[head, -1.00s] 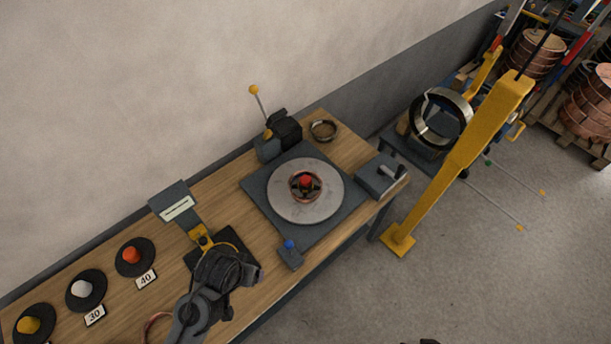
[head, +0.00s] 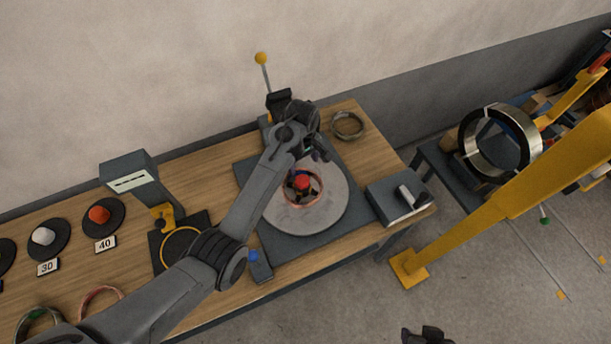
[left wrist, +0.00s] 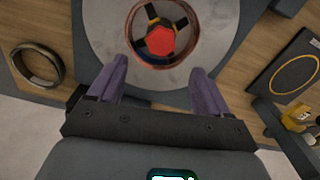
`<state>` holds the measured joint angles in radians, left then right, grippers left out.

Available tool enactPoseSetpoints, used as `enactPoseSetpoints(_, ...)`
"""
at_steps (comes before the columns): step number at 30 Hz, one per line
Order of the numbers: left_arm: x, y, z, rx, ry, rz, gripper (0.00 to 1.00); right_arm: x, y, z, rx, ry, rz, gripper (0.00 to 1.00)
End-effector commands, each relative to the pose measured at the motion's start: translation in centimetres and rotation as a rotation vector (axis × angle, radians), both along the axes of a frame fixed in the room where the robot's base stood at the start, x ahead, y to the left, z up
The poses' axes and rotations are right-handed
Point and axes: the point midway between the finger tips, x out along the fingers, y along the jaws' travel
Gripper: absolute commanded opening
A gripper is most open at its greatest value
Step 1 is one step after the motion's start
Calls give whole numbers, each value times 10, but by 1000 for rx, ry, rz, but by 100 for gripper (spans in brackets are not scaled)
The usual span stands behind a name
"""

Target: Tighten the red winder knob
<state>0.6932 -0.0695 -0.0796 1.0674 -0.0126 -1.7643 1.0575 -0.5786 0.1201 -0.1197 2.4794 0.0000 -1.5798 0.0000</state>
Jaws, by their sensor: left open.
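The red winder knob (head: 302,181) sits at the centre of a copper coil ring (head: 318,197) on the round grey winder plate (head: 332,212). In the left wrist view the red knob (left wrist: 161,39) shows as a red hexagon on a dark hub with several arms, inside the copper ring (left wrist: 134,52). My left gripper (head: 318,156) hangs over the back of the plate, close to the knob. In the left wrist view its two purple fingers (left wrist: 160,92) are spread apart and empty, with the knob beyond their tips. A dark gripper-like part (head: 427,336) shows at the bottom edge of the head view.
A lever with a yellow ball (head: 261,58) stands behind the plate. A loose ring (head: 347,125) lies at the back right and a crank box (head: 399,199) at the right. A yellow post (head: 460,229) rises beyond the bench.

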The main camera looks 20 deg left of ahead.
Motion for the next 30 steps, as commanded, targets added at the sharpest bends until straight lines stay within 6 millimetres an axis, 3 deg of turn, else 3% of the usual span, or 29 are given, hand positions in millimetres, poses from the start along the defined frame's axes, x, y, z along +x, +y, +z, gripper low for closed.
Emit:
enactPoseSetpoints(18,0,0,-88,-1,1,0,78,-2,1,-8,1,3,1,43)
enactPoseSetpoints(30,0,0,-100,-1,-1,-2,78,-1,0,-9,1,1,0,43)
